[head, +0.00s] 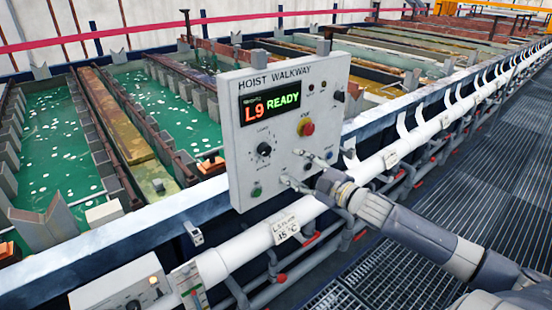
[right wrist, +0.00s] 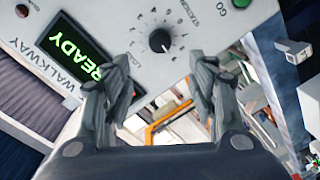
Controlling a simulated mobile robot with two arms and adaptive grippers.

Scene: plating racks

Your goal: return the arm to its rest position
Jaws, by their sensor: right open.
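My right gripper (head: 291,168) is at the lower right part of the front of the white hoist walkway panel (head: 245,95). My right arm reaches in from the lower right. In the right wrist view the two fingers (right wrist: 163,70) are spread apart with nothing between them. The panel face and a black rotary knob (right wrist: 160,41) marked STATION lie beyond the fingertips. I cannot tell whether a fingertip touches the panel. The panel display (head: 271,103) reads "L9 READY" in red and green. My left gripper is not in view.
A red stop button (head: 306,128) and a green button (head: 256,190) sit on the panel. Tanks of green liquid (head: 60,130) lie behind it. A white pipe (head: 245,247) runs along the tank front. The grated walkway (head: 500,200) at the right is clear.

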